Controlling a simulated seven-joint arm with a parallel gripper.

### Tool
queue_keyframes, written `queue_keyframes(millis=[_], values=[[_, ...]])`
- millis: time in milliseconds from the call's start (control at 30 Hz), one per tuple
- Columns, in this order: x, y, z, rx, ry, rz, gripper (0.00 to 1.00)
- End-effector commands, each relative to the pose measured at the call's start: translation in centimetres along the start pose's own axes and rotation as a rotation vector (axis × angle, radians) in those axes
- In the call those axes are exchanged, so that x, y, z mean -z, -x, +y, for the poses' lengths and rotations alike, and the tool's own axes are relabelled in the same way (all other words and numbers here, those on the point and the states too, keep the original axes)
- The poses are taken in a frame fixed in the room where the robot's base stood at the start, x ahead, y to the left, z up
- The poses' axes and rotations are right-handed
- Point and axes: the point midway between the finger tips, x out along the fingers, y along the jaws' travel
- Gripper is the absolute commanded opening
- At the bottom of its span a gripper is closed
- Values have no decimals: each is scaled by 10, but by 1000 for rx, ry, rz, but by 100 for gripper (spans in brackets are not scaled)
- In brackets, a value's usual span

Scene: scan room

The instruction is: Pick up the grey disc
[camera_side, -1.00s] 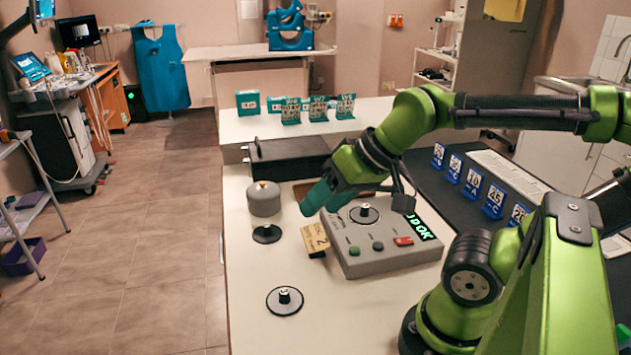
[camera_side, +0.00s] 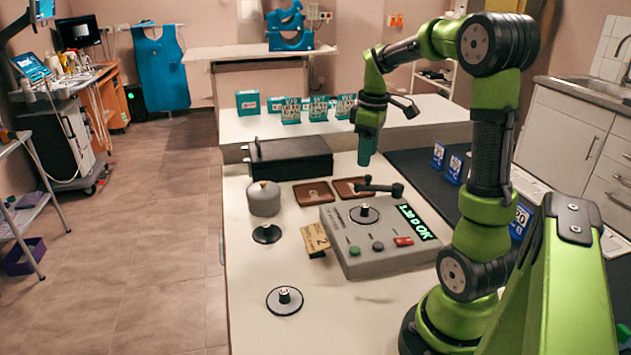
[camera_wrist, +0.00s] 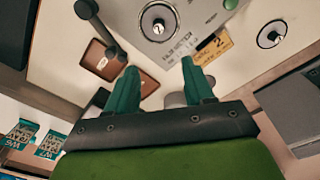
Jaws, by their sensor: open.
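In the side view, a silver-grey disc (camera_side: 285,301) with a dark rim and black knob lies flat near the table's front. A black disc (camera_side: 267,234) lies behind it. Another grey disc (camera_side: 364,214) with a black knob sits on top of the grey console (camera_side: 380,262); it also shows in the wrist view (camera_wrist: 158,21). My gripper (camera_side: 365,161) points down above the far part of the table, behind the console and away from the discs. In the wrist view, its teal fingers (camera_wrist: 160,69) are apart with nothing between them.
A black bar with knobbed ends (camera_side: 378,188) is behind the console disc. Two brown trays (camera_side: 313,192), a grey pot (camera_side: 264,199) and a black box (camera_side: 289,159) stand at the back. A yellow card (camera_side: 315,240) is beside the console.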

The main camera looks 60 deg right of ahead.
Motion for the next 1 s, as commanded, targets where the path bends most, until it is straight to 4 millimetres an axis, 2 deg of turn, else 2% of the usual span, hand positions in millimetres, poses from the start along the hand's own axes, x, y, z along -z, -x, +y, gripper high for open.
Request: queue_keyframes(millis=[67,200,367,467,800,1000], values=[[-1,3,10,10,131,-25,52],[-2,13,10,20,314,-39,52],[-4,6,7,35,388,-42,52],[-5,-10,7,37,391,-44,52],[-8,-82,4,36,388,-42,52],[-8,-102,4,33,388,-40,52]])
